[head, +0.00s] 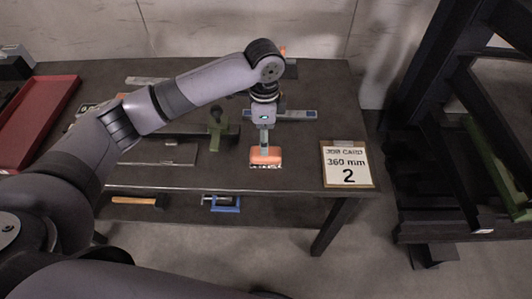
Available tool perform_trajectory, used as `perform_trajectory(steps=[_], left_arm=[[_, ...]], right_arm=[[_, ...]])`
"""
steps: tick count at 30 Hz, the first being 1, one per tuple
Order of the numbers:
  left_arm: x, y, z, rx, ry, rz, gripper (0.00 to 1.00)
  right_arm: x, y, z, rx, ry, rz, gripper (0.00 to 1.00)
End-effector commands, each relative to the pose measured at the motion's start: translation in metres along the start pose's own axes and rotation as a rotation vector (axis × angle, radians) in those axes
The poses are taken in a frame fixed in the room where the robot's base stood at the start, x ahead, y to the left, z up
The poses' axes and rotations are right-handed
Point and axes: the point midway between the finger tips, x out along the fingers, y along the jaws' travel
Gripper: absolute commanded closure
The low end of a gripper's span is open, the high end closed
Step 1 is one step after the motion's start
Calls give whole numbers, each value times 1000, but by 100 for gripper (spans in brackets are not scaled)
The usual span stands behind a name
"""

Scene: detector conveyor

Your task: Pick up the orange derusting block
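The orange derusting block (266,155) is near the front edge of the dark workbench, right of the middle. It has a pale, speckled strip along its lower edge. My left gripper (264,143) points down directly above the block, with its fingertips at or touching the block's top. The fingers show nearly edge-on, so I cannot tell whether they are closed on it. I cannot tell whether the block rests on the bench or is slightly raised. My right gripper is not in view.
A job card (347,164) reading "360 mm 2" lies at the bench's right. A green tool (216,128) and a flat metal plate (174,153) are left of the block. A red tray (36,118) is far left. A hammer (138,200) and blue tool (222,204) sit below.

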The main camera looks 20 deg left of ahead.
Motion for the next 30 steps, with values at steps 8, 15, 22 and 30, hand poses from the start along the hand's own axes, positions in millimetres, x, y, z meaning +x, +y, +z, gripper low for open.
perform_trajectory(steps=[8,15,22,30], left_arm=[[25,0,0,-1,0,0,35],[57,5,-2,-1,-2,2,35],[75,4,-3,1,0,-1,35],[75,4,-3,1,1,-1,41]], right_arm=[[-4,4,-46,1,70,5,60],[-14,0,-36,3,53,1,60],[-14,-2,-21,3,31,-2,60],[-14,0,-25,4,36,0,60]])
